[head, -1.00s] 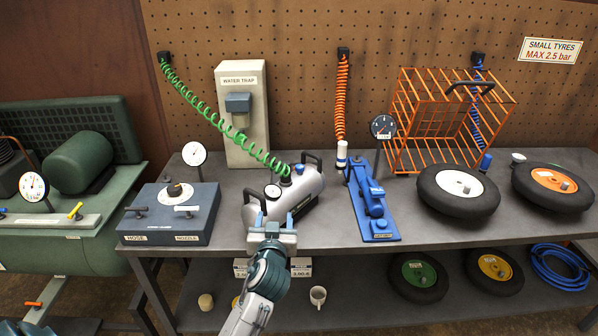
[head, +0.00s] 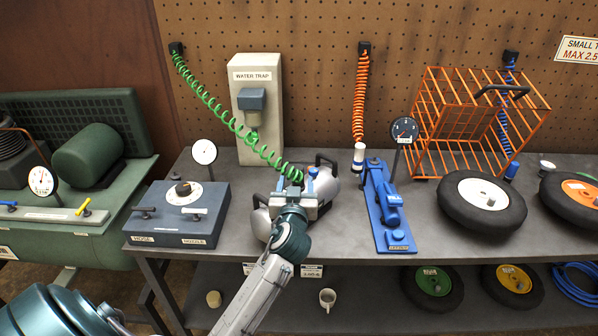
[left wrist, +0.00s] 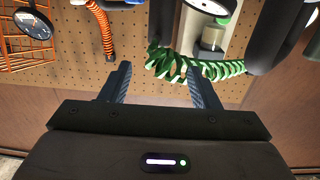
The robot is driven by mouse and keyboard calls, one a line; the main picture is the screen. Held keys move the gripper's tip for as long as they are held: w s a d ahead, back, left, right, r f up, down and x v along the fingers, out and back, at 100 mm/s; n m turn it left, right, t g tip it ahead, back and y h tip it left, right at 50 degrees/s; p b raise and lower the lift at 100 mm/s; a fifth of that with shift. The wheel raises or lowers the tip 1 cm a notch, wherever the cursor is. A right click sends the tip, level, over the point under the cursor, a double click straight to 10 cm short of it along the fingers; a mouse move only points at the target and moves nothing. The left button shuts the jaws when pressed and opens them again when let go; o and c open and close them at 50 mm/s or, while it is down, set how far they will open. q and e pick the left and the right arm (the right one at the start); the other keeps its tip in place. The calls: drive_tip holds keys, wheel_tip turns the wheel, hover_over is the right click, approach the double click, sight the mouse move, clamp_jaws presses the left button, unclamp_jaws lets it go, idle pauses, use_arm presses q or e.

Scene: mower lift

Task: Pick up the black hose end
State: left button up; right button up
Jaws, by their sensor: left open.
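My left gripper (head: 300,195) is open and empty, over the silver tank (head: 326,187) with a black handle on the bench. Its arm hides part of the tank. In the left wrist view its two fingers (left wrist: 160,85) stand apart, with the green coiled hose (left wrist: 190,66) beyond the right finger. In the head view the green hose (head: 225,118) runs from the pegboard down to the tank; its lower end is partly hidden by the gripper. I cannot make out a clearly black hose end. My right gripper is not in view.
An orange coiled hose (head: 361,95) with a white end hangs near a blue pump (head: 388,208). A grey control box (head: 178,213) stands left of the tank. The water trap (head: 258,110) stands behind. An orange cage (head: 470,120) and tyres (head: 481,201) are on the right.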

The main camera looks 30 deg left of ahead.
sight(298, 171)
use_arm(q)
drive_tip(key=p+x, duration=0.1)
drive_tip(key=x, duration=0.2)
drive_tip(key=p+x, duration=0.1)
drive_tip(key=x, duration=0.1)
drive_tip(key=shift+w+a+f+p, duration=0.1)
drive_tip(key=shift+w+f+p, duration=0.15)
drive_tip(key=shift+w+p, duration=0.05)
drive_tip(key=shift+w+a, duration=0.15)
drive_tip(key=shift+w, duration=0.15)
drive_tip(key=shift+w+a+f, duration=0.15)
drive_tip(key=shift+w+f, duration=0.05)
drive_tip(key=shift+w, duration=0.05)
clamp_jaws()
